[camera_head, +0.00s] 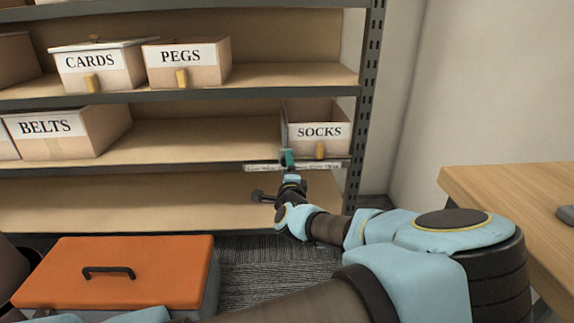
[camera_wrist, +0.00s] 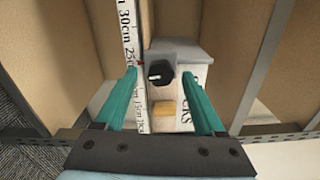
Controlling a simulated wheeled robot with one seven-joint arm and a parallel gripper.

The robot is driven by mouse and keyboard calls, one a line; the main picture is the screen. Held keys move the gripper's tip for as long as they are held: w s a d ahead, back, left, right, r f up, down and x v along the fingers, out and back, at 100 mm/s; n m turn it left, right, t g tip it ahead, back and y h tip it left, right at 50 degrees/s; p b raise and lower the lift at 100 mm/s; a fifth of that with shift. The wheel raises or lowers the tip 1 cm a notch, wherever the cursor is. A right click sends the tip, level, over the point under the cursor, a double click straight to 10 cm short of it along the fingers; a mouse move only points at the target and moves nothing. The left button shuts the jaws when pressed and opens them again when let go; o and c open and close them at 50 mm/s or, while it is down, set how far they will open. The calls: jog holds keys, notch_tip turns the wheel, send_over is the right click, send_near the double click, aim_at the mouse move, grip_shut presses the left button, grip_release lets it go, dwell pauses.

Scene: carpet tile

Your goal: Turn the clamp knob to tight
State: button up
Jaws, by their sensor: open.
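The clamp knob (camera_wrist: 160,72) is dark and faceted, with a pale mark at its left side in the wrist view. It sits against a grey clamp body (camera_wrist: 185,47) beside a printed ruler (camera_wrist: 127,40). My gripper (camera_wrist: 159,75) is open, with one teal finger on each side of the knob and visible gaps between. I cannot tell how far the fingertips are from it in depth. In the head view my gripper (camera_head: 288,158) is at the shelf edge in front of the SOCKS box (camera_head: 318,131), and the knob is hidden there.
The ruler strip (camera_head: 262,167) runs along the shelf edge. The BELTS box (camera_head: 65,130) stands left on the same shelf, with bare shelf between. CARDS (camera_head: 98,65) and PEGS (camera_head: 187,62) boxes are above. An orange-lidded box (camera_head: 120,270) is on the floor; a wooden table (camera_head: 510,190) is right.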

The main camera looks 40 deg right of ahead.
jog(key=p+v, duration=0.2)
jog(key=v, duration=0.7)
jog(key=shift+s+a, duration=0.2)
jog(key=shift+s, duration=0.05)
jog(key=shift+w, duration=0.1)
